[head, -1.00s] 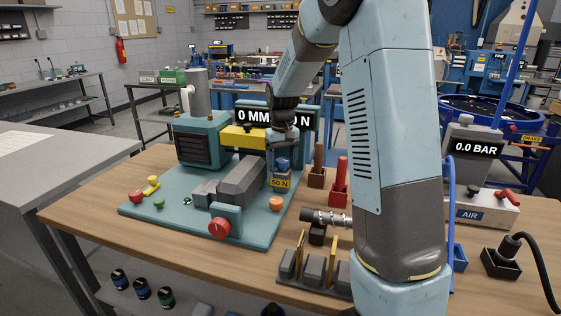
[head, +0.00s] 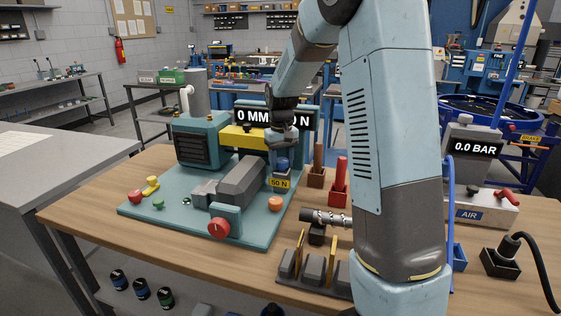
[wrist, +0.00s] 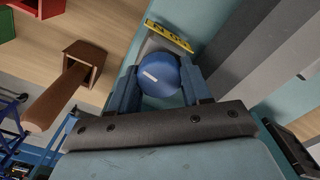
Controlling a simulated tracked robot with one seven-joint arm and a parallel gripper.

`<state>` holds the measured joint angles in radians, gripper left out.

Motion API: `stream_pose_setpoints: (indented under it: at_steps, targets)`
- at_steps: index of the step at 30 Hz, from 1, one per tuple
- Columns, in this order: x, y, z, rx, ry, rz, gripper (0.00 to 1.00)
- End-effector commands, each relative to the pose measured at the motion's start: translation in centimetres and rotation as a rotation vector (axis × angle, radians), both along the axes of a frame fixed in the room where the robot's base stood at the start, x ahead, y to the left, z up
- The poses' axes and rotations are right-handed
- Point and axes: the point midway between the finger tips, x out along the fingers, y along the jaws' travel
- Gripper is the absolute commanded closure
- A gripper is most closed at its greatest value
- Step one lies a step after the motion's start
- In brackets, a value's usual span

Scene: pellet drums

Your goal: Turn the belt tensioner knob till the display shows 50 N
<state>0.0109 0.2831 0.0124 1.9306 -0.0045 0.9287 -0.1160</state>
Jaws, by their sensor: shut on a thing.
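The belt tensioner knob is blue and round with a pale mark on its face. In the wrist view the knob (wrist: 160,76) sits between the two fingers of my gripper (wrist: 161,88), which is shut on it. In the head view my gripper (head: 282,149) comes down from above onto the knob (head: 282,164), at the right side of the teal machine. A yellow "50 N" label (head: 279,184) is just below the knob. The black display (head: 248,116) stands behind; my arm covers its middle. "0 MM" and an ending "0 N" show; the full force reading is hidden.
The teal machine base (head: 150,212) carries a red knob (head: 219,228), an orange button (head: 275,203) and a grey housing close to my gripper. Red and brown handles (head: 340,172) stand to the right. A shaft and a grey rack (head: 310,275) are in front.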

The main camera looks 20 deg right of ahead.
Motion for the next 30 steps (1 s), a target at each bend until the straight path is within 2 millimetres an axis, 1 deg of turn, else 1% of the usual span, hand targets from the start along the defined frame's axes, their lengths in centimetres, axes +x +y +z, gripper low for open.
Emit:
stream_pose_setpoints:
  at_steps: [8,21,30]
  targets:
    - [0.08,0.02,0.06,0.0,-0.002,-0.125,0.82]
    - [0.1,-0.04,0.08,0.001,-0.003,-0.468,0.82]
    - [0.11,-0.07,0.1,0.002,-0.004,-0.625,0.82]
